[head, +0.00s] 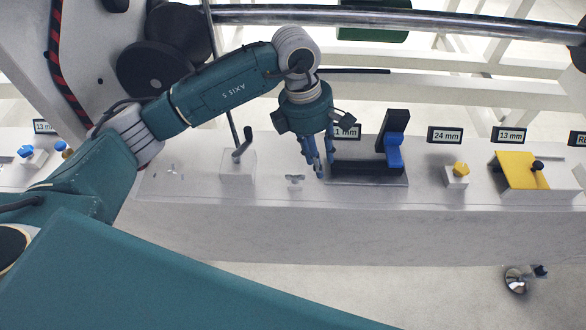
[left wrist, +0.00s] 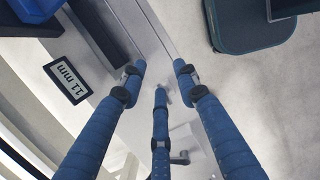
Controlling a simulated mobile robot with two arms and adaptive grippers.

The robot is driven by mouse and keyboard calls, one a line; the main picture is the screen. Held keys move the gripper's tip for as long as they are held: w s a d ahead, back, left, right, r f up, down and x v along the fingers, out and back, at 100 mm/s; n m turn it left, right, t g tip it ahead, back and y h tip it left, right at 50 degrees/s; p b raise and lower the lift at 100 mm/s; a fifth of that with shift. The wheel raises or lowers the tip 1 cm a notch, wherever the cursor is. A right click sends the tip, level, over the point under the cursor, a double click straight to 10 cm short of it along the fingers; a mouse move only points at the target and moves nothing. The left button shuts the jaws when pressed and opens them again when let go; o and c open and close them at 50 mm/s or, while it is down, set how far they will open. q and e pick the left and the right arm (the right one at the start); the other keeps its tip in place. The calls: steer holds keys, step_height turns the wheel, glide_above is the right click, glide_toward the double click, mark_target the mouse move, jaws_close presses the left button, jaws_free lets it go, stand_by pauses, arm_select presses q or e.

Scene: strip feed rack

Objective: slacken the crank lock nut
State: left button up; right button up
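A small dark crank handle (head: 241,150) stands on a pale block on the grey ledge; a similar handle shows in the left wrist view (left wrist: 181,158). A small grey wing-shaped fitting (head: 295,180) lies on the ledge to the right of that block. I cannot tell for sure which part is the crank lock nut. My left gripper (head: 318,172) points down over the ledge, right of the fitting. Its blue fingers are spread and appear empty in the left wrist view (left wrist: 160,72). No right gripper shows.
A black stand (head: 372,166) with a blue part (head: 394,152) is just right of my left gripper. Farther right are a yellow knob (head: 461,168) and a yellow plate (head: 515,170). Size labels (head: 445,135) stand behind. A metal rail (head: 400,17) crosses above.

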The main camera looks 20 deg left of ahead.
mark_target(293, 177)
arm_select(q)
steer(key=w+a+y, duration=0.2)
steer(key=a+y, duration=0.1)
steer(key=a, duration=0.4)
steer(key=f, duration=0.3)
steer(key=f+p, duration=0.1)
steer(key=f, duration=0.5)
steer(key=shift+s+d+f, duration=0.15)
steer(key=shift+s+f, duration=0.1)
steer(key=shift+f, duration=0.15)
steer(key=shift+c, duration=0.3)
jaws_close()
